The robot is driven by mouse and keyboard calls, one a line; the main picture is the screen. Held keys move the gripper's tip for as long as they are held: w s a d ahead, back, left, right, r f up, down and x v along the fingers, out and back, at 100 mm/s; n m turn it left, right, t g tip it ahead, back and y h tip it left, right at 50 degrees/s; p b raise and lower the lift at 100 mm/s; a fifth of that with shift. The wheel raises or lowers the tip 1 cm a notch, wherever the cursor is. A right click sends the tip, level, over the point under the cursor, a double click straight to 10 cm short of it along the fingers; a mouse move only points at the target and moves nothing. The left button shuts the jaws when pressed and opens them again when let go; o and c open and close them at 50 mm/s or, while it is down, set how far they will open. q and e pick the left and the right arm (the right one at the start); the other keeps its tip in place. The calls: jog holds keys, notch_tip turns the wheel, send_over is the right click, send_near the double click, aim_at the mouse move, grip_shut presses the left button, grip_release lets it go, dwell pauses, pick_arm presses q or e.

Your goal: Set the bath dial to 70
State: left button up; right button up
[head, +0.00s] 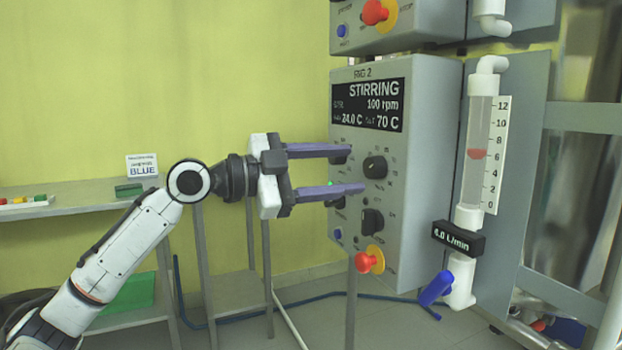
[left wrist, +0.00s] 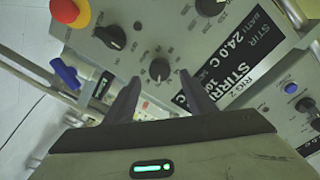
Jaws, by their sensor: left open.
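The grey RIG 2 control box (head: 420,150) carries several black dials. Its display (head: 368,105) reads STIRRING, 100 rpm, 24.0 C and a second value of 70 C. My left gripper (head: 356,169) is open in front of the box, fingers pointing at the upper right dial (head: 375,167). In the left wrist view this dial (left wrist: 160,69) lies between and just beyond the fingertips, with no visible contact. The lower right dial (head: 372,221) is clear; the left dials are partly hidden behind the fingers. The dial labels are too small to read surely. My right gripper is out of view.
A red stop knob (head: 370,260) and a blue button (head: 337,233) sit low on the box. A flow meter tube (head: 480,140) with a blue valve handle (head: 436,289) stands to the right. A shelf (head: 80,192) is at the left.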

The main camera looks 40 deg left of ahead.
pick_arm(q)
jog(key=b+v, duration=0.1)
jog(key=v, duration=0.5)
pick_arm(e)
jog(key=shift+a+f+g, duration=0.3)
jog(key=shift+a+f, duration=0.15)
pick_arm(q)
jog(key=shift+f, duration=0.1)
